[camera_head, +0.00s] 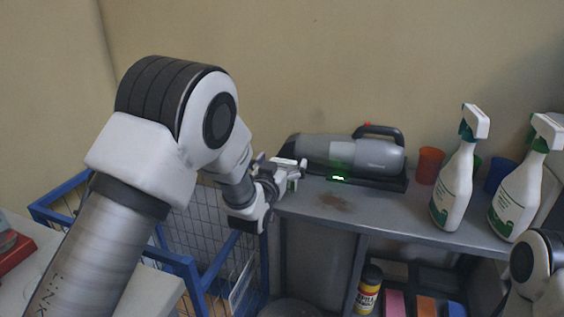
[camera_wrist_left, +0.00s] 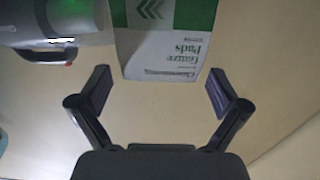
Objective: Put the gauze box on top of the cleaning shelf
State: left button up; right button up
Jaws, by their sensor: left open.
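The gauze box (camera_wrist_left: 165,45) is white and green, with upside-down "Gauze Pads" lettering, at the top middle of the left wrist view. My left gripper (camera_head: 293,172) is open at the left end of the grey cleaning shelf (camera_head: 390,214), beside the vacuum. In the left wrist view its two fingers (camera_wrist_left: 160,80) stand apart, with the near end of the box about level with the fingertips and a gap on each side. The far end of the box is cut off. I cannot clearly make out the box in the head view.
A grey handheld vacuum (camera_head: 350,153) lies at the back of the shelf top. Spray bottles (camera_head: 455,185) and an orange cup (camera_head: 429,165) stand to the right. A blue wire basket (camera_head: 190,262) is left of the shelf. The front middle of the shelf top is clear.

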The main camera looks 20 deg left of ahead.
pick_arm(q)
jog(key=s+b, duration=0.1)
jog(key=s, duration=1.1)
jog(key=shift+a, duration=0.2)
